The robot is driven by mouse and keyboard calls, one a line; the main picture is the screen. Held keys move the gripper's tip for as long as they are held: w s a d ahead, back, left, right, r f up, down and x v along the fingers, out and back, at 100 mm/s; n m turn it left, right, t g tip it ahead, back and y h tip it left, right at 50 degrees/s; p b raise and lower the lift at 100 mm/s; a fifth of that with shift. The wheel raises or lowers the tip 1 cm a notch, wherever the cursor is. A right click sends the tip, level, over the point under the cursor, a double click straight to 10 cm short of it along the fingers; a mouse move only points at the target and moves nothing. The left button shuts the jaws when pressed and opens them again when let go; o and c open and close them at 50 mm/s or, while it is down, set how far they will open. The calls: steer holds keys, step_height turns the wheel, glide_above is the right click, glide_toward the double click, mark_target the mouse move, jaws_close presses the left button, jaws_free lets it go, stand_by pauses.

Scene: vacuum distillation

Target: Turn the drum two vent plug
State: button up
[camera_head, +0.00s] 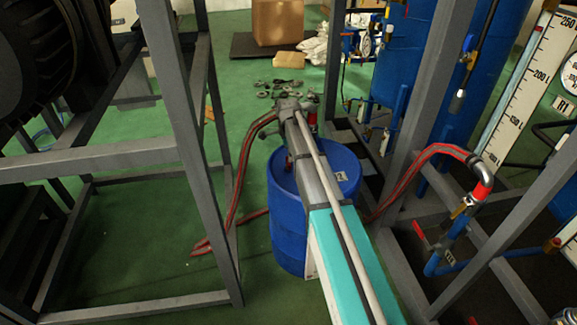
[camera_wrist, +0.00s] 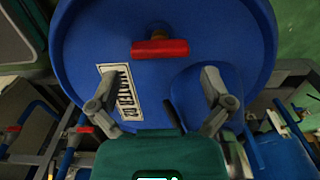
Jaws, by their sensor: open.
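The blue drum (camera_head: 290,225) stands on the green floor in the head view, below my arm. Its blue lid (camera_wrist: 85,40) fills much of the wrist view. The vent plug (camera_wrist: 160,48), a red bar-shaped handle on a brownish neck, sits near the upper middle of the lid. A white label (camera_wrist: 122,95) reading something like "WATER 02" lies on the lid to the lower left of the plug. My gripper (camera_wrist: 158,80) is open and empty, its fingers spread to the left and right below the plug in the picture, apart from it. In the head view my arm hides part of the lid.
Grey metal frames stand left (camera_head: 190,140) and right (camera_head: 430,90) of the drum. Red hoses (camera_head: 238,175) run beside it, one to a valve fitting (camera_head: 462,210) at right. Blue tanks (camera_head: 405,50) stand behind. Loose parts and a cardboard box (camera_head: 277,22) lie farther back.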

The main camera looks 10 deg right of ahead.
mark_target(288, 163)
steer(key=shift+f+b, duration=1.6)
steer(key=shift+f, duration=0.35)
steer(key=shift+c, duration=0.3)
steer(key=c, duration=0.8)
steer(key=shift+o, duration=0.2)
